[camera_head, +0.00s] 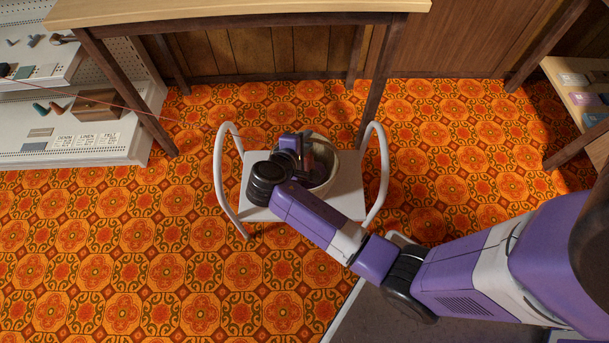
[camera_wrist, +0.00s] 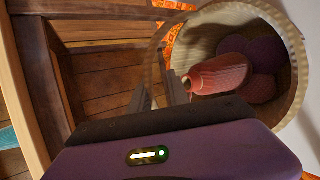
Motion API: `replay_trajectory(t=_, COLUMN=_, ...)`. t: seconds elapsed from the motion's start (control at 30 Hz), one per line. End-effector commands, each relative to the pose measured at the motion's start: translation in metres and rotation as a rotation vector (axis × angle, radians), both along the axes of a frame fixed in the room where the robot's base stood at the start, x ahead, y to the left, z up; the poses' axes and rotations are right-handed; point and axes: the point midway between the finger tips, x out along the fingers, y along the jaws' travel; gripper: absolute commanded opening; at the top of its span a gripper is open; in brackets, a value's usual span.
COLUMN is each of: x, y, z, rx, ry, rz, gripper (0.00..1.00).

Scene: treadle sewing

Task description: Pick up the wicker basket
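The wicker basket (camera_head: 333,176) is pale and round. It stands on the white seat of a low stand with two curved side rails. My gripper (camera_head: 296,154) is over its left part and hides much of it from the head camera. In the wrist view, the basket (camera_wrist: 296,50) opens at the right, with a ribbed rim and a thin curved band at its left. My fingers (camera_wrist: 163,92) reach down by this band, which appears to run between them. Whether they touch it is unclear. A reddish textured roll (camera_wrist: 220,74) and dark purple round things lie inside the basket.
The white stand's rails (camera_head: 222,180) rise on both sides of the basket. A wooden table (camera_head: 240,12) with dark legs is just behind. White display shelves (camera_head: 75,150) are at the left, and a wooden shelf stands at the right. The patterned floor is clear at lower left.

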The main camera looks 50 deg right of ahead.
Motion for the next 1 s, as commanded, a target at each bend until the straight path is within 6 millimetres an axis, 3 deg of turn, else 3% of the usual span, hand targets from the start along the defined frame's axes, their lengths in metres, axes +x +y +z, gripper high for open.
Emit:
replay_trajectory(t=0.13, x=0.0024, y=-0.0123, z=-0.0089, rx=0.001, ry=-0.001, rz=-0.001, gripper=0.22)
replay_trajectory(t=0.4, x=0.0029, y=-0.0141, z=-0.0089, rx=0.000, ry=0.000, rz=0.001, gripper=0.22)
replay_trajectory(t=0.5, x=0.0030, y=-0.0139, z=-0.0088, rx=0.001, ry=-0.001, rz=0.002, gripper=0.02)
replay_trajectory(t=0.53, x=0.0029, y=-0.0139, z=-0.0089, rx=0.000, ry=0.000, rz=0.001, gripper=0.00)
replay_trajectory(t=1.0, x=0.0028, y=-0.0135, z=-0.0089, rx=0.001, ry=-0.001, rz=0.002, gripper=0.00)
